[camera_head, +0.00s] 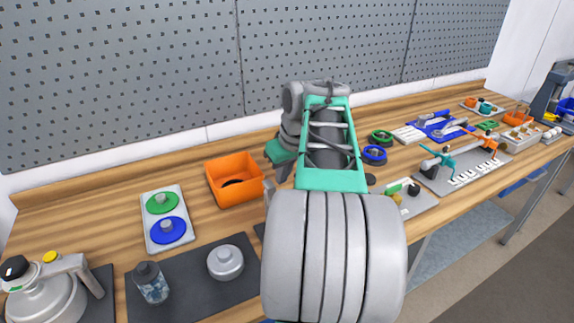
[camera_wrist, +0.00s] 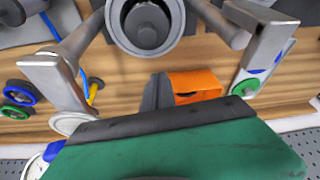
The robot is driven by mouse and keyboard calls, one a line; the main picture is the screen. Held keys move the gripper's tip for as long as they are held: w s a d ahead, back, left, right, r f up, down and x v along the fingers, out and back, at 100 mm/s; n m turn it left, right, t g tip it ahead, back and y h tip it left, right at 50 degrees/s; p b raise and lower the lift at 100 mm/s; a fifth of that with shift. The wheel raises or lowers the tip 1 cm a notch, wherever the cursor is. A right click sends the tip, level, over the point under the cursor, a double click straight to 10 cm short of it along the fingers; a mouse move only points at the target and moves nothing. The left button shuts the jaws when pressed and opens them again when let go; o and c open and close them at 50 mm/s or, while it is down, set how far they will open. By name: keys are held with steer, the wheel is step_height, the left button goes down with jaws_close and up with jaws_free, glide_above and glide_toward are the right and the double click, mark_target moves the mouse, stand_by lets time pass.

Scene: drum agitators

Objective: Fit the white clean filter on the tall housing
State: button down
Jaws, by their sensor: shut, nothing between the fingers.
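My gripper (camera_head: 271,186) is shut and empty, mostly hidden behind my arm in the head view. In the wrist view, a round grey body with a pale rim and a central cylinder (camera_wrist: 147,24) lies close below; it may be the tall housing, but its height cannot be judged. A pale disc (camera_wrist: 70,123) lies lower left in the wrist view. I cannot tell whether it is the white filter.
An orange bin (camera_head: 233,178) stands behind the mat; it also shows in the wrist view (camera_wrist: 197,82). A pale tray (camera_head: 153,236) holds a green and a blue disc. A grey machine (camera_head: 45,295) is front left. Tools and trays crowd the right bench. A pegboard wall is behind.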

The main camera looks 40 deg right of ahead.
steer(key=s, duration=0.4)
steer(key=shift+a+r+p, duration=0.15)
steer(key=shift+a+p, duration=0.15)
steer(key=shift+s+a, duration=0.1)
steer(key=shift+s, duration=0.75)
